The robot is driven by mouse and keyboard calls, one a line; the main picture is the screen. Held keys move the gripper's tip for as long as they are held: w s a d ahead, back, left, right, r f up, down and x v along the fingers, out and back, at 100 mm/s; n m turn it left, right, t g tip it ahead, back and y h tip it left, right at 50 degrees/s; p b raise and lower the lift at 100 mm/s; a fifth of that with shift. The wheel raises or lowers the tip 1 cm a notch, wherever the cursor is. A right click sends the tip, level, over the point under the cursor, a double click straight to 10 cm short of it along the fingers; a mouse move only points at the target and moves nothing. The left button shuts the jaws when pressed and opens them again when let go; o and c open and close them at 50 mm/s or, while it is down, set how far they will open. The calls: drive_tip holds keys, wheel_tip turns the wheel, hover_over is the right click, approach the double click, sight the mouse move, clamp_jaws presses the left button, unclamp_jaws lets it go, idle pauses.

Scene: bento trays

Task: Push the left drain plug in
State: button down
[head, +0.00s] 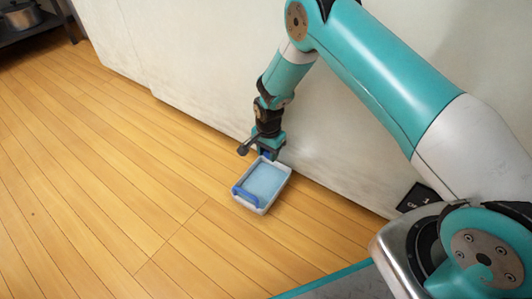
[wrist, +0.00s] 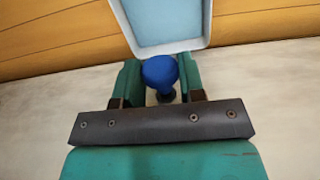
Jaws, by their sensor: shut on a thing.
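A white tray (head: 282,187) with a pale blue inside lies on the wooden floor in the head view, close to the pale wall. Its wall also shows at the top of the wrist view (wrist: 207,22). My gripper (head: 267,153) points down at the tray's far side. In the wrist view my gripper (wrist: 160,82) has its green fingers on both sides of a round blue plug (wrist: 160,70), shut on it. The plug is right by the tray's wall; I cannot tell how deep it sits. A second plug is not visible.
The pale wall (head: 180,60) runs close behind the tray and my arm. A dark shelf with a metal pot (head: 22,15) stands far left. The floor left of the tray is clear.

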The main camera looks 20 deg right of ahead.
drive_tip(key=shift+w+d, duration=0.45)
drive_tip(key=shift+d, duration=0.15)
drive_tip(key=c, duration=0.7)
unclamp_jaws()
drive_tip(key=shift+r, duration=0.1)
wheel_tip(320, 180, up, 17)
drive_tip(key=p, duration=0.9)
drive_tip(key=shift+r, duration=0.15)
